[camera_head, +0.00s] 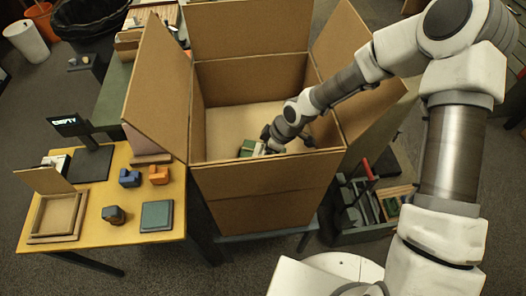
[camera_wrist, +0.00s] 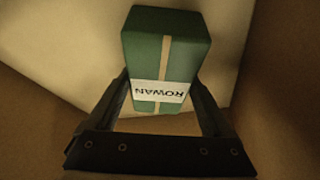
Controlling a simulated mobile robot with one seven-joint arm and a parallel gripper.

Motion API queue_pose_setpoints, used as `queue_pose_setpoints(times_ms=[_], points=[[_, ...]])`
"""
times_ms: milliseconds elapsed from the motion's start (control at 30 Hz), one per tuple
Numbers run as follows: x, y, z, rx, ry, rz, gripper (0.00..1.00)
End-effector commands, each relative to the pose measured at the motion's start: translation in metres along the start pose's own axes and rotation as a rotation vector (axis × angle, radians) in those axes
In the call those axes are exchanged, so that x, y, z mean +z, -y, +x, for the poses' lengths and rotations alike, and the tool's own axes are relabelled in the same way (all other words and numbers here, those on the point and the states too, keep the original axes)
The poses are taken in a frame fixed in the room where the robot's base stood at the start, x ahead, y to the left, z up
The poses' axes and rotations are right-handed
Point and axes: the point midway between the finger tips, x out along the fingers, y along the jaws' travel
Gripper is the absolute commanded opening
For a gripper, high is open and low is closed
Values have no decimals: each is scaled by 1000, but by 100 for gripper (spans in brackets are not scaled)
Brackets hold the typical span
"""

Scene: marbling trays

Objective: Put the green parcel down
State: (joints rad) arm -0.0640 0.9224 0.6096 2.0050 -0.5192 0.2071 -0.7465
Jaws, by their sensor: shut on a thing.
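The green parcel (camera_wrist: 180,45) has a tan band and a white label reading "ROWAN". It is between the two fingers of my gripper (camera_wrist: 163,95), which is shut on it. In the head view the parcel (camera_head: 248,147) shows only in part, inside the large open cardboard box (camera_head: 265,180). My gripper (camera_head: 262,148) reaches down into the box there. The pale bottom of the box shows behind the parcel in the wrist view. I cannot tell whether the parcel touches the bottom.
The box's flaps (camera_head: 158,85) stand open around it. A yellow table (camera_head: 100,215) at left holds a small open box (camera_head: 58,215), a scale with a display reading "EMPTY" (camera_head: 68,122) and several small blocks. A tool crate (camera_head: 365,235) stands at right.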

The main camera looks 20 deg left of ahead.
Motion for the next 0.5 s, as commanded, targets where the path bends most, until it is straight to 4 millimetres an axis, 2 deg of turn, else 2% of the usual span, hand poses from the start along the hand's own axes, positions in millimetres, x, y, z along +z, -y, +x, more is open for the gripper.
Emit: queue_pose_setpoints(times_ms=[267,300,400,500], points=[[0,-1,2,2,-1,-1,5],[1,0,3,1,-1,-1,86],[0,0,2,1,0,-1,100],[0,0,2,1,-1,-1,100]])
